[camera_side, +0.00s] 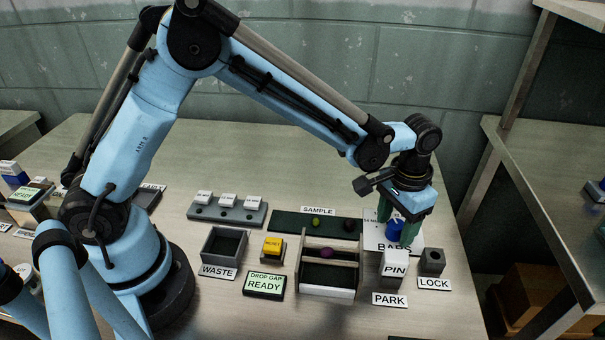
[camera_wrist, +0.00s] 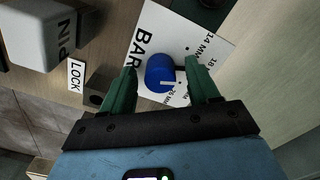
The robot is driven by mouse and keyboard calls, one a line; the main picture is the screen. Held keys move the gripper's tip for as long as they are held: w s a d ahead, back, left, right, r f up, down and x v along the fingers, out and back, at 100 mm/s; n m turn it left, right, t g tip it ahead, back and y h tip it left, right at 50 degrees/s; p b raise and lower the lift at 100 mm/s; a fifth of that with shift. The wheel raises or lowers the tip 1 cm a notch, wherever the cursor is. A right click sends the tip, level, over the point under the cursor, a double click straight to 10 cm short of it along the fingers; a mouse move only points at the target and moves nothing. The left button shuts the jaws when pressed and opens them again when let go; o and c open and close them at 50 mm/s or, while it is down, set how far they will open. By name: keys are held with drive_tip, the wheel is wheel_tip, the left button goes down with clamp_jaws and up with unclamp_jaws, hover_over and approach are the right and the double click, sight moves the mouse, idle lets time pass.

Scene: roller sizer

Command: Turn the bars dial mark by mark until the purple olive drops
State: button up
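The blue bars dial (camera_wrist: 158,70) sits on a white plate (camera_wrist: 200,50) printed with millimetre marks. Its white pointer line lies toward the right in the wrist view; which mark it meets is hard to read. My gripper (camera_wrist: 161,72) is open, with one green finger on each side of the dial and a visible gap to it. In the side view my gripper (camera_side: 398,222) is down over the dial (camera_side: 394,231), partly covering it. The purple olive (camera_side: 327,253) rests on top of the bars of the sizer box (camera_side: 330,293).
The white PIN block (camera_side: 395,265) and the LOCK block (camera_side: 432,262) stand close in front of the dial. A green sample tray (camera_side: 285,222) holds several olives.

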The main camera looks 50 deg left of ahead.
sight(396, 224)
wheel_tip(396, 224, up, 12)
idle(0.7)
drive_tip(key=s+a+n+t, duration=0.2)
drive_tip(key=s+a+t, duration=0.5)
drive_tip(key=s+a, duration=0.6)
drive_tip(key=a, duration=0.3)
drive_tip(key=shift+s+a+r, duration=0.3)
drive_tip(key=shift+s, duration=0.05)
drive_tip(key=shift+w, duration=0.1)
idle(0.6)
